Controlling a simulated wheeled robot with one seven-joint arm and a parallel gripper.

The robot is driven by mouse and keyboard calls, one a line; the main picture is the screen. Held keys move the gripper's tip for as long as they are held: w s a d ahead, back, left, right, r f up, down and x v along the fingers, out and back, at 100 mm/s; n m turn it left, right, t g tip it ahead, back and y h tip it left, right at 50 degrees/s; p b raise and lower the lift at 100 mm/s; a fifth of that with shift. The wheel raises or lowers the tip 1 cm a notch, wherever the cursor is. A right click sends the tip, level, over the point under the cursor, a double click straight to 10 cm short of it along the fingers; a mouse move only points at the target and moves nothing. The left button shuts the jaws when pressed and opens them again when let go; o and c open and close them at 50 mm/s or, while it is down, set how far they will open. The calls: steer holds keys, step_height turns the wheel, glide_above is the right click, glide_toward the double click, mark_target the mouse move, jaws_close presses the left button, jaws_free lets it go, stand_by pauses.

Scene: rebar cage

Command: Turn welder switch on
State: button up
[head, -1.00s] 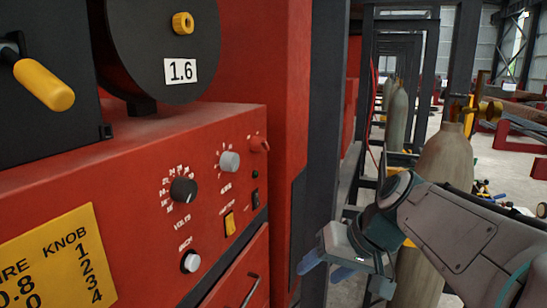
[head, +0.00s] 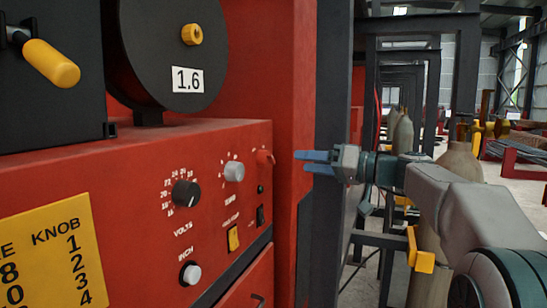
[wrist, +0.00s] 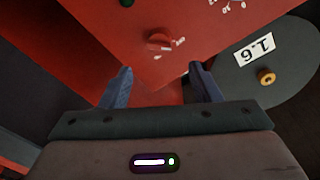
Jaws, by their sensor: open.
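The red welder panel (head: 140,150) carries a small red rotary switch (head: 265,158) at its upper right corner. In the wrist view the red switch (wrist: 160,41) is ahead of the fingertips, roughly centred between them, with small white marks beside it. A black rocker switch (head: 261,215) and a yellow switch (head: 233,238) sit lower on the panel. My gripper (head: 302,161) is open and empty, to the right of the red switch at about its height, apart from it. It also shows in the wrist view (wrist: 160,68). Switch positions are too small to read.
A black volts knob (head: 186,193), a grey knob (head: 234,171) and a white inch button (head: 190,273) share the panel. A wire spool (head: 172,50) marked 1.6 stands above. A dark upright post (head: 331,130) is behind my gripper. Gas cylinders (head: 459,162) stand at the right.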

mark_target(273, 158)
steer(key=p+x, duration=0.2)
steer(key=x, duration=0.7)
steer(key=shift+w+a, duration=0.1)
steer(key=shift+a, duration=0.2)
steer(key=c, duration=1)
